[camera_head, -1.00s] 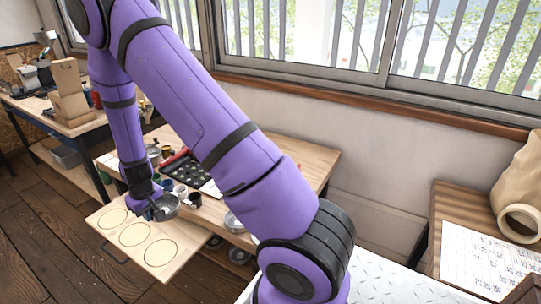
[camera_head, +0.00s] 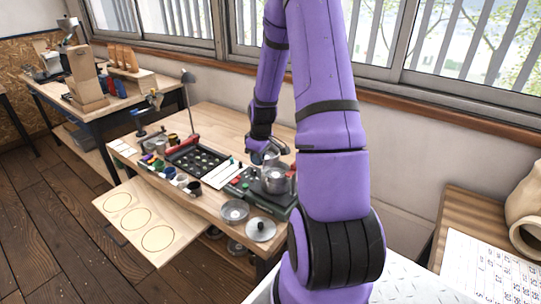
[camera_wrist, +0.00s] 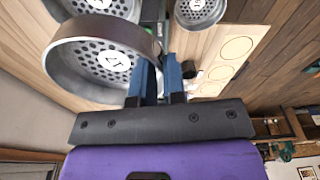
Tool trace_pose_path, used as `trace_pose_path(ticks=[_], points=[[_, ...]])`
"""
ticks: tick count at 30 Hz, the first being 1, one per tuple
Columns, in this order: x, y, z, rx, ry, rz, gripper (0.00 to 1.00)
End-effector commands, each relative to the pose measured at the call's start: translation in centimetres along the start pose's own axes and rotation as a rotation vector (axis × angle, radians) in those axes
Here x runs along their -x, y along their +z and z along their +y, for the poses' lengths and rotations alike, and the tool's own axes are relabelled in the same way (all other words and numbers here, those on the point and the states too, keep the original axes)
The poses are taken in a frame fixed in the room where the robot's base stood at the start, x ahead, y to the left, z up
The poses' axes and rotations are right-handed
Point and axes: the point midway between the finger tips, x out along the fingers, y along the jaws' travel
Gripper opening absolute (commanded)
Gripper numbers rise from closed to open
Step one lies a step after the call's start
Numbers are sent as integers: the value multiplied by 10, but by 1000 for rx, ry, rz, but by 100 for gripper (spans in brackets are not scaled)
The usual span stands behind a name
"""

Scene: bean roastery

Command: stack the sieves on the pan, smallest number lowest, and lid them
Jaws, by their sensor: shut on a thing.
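My gripper (camera_wrist: 160,72) is shut on the rim of a metal sieve (camera_wrist: 66,58), which has a perforated floor and a white number label that looks like 17. In the head view my gripper (camera_head: 264,146) is above a dark device at the table's right, and the held sieve is partly hidden. Beneath it is a round metal stack (camera_head: 277,182) on the device; its layers cannot be told apart. Another sieve (camera_head: 234,211) lies on the table in front. A round lid with a dark knob (camera_head: 260,230) is beside it. Another labelled sieve (camera_wrist: 200,8) shows in the wrist view.
A pale board with three empty circles (camera_head: 137,219) extends from the table front. A dark tray with several wells (camera_head: 197,157), small cups (camera_head: 181,180) and a white sheet (camera_head: 226,174) occupy the table. A lamp (camera_head: 188,100) stands at the back.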

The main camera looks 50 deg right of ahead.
Motion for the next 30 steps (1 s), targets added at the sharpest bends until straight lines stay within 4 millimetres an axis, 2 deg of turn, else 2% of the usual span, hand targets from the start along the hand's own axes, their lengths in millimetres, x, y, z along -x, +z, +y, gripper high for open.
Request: trace_pose_path(ticks=[4, 11, 30], points=[[9, 24, 15, 22, 6, -1, 0], [13, 36, 22, 41, 9, -1, 0], [-37, 42, 22, 42, 9, -2, 0]])
